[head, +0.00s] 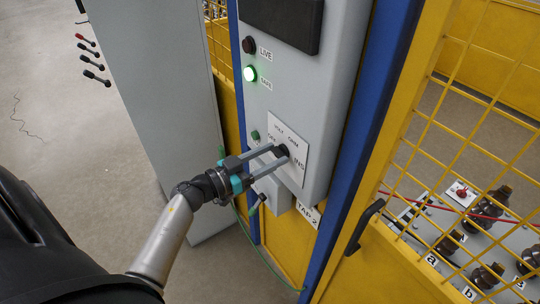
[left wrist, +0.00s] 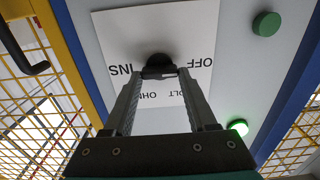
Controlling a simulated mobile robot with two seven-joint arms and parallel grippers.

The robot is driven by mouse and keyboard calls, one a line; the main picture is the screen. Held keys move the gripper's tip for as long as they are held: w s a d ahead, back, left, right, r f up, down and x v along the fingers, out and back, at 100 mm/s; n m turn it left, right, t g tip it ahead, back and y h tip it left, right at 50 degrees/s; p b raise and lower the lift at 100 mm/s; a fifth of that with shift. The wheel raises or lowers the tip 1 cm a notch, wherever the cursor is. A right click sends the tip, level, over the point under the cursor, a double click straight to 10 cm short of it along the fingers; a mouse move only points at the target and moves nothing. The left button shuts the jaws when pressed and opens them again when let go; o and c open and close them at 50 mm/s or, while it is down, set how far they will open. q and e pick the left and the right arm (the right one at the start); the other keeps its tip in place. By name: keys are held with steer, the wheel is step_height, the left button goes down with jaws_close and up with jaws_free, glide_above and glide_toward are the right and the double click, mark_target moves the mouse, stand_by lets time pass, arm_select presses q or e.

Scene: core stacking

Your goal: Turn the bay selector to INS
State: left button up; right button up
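The bay selector is a dark knob on a white label plate (head: 299,135) on the grey cabinet front; it also shows in the left wrist view (left wrist: 156,60). The plate is marked OFF, VOLT, OHM and INS. In the wrist view the plate appears upside down, INS at left and OFF at right. Which mark the knob points to is unclear. My left gripper (head: 281,154) has a fingertip on either side of the knob, seemingly touching it; they also show in the wrist view (left wrist: 160,73). The fingertips partly hide the knob. My right gripper is not in view.
A lit green lamp (head: 250,74) and a dark LIVE lamp (head: 249,45) sit above the plate. A green button (head: 255,135) is to its left. A yellow mesh gate (head: 480,90) with a black handle (head: 364,226) stands right. A grey panel (head: 165,100) stands left.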

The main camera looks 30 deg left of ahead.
arm_select(q)
steer(key=c, duration=0.8)
